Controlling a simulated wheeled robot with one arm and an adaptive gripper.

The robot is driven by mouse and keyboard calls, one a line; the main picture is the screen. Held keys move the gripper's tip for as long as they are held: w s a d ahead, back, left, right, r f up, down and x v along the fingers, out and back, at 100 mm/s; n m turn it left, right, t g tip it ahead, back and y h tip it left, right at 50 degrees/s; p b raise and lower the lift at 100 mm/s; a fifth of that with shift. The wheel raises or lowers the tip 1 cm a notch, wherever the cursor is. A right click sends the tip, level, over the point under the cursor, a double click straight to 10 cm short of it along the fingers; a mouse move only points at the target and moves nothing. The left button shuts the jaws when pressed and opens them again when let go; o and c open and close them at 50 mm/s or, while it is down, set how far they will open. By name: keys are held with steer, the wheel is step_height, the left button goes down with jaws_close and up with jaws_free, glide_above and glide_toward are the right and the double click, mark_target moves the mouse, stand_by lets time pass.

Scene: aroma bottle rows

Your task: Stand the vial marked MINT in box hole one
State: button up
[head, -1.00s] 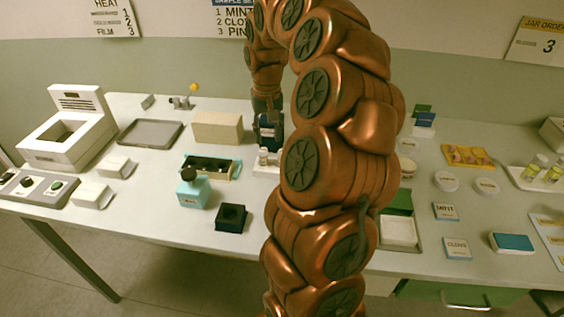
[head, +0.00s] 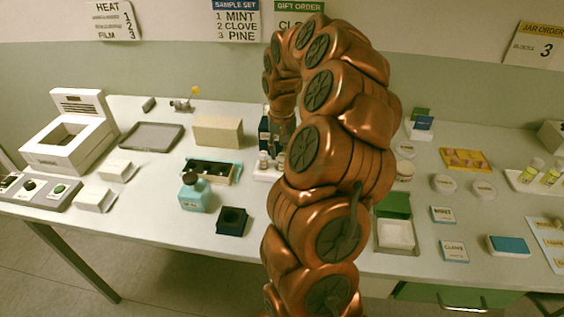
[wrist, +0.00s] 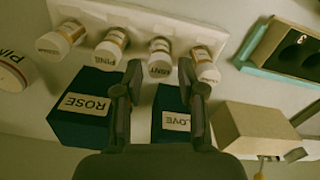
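The MINT vial (wrist: 160,58), clear with a pale label and white cap, stands in a white rack (wrist: 132,17) in the wrist view. My gripper (wrist: 160,72) is open, one finger on each side of this vial's near end; contact cannot be told. The PINE vial (wrist: 109,48) is to its left, with another vial at each end of the row. The box (wrist: 285,48), teal-edged with dark round holes, is at upper right; in the head view the box (head: 212,171) lies left of the rack (head: 262,175).
The wall sign (head: 236,20) lists 1 MINT, 2 CLOVE, 3 PINE.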

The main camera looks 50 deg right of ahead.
mark_target(282, 164)
steer(key=shift+f+p, duration=0.3)
steer(key=shift+f, duration=1.05)
steer(key=c, duration=0.7)
steer(key=shift+r, duration=0.1)
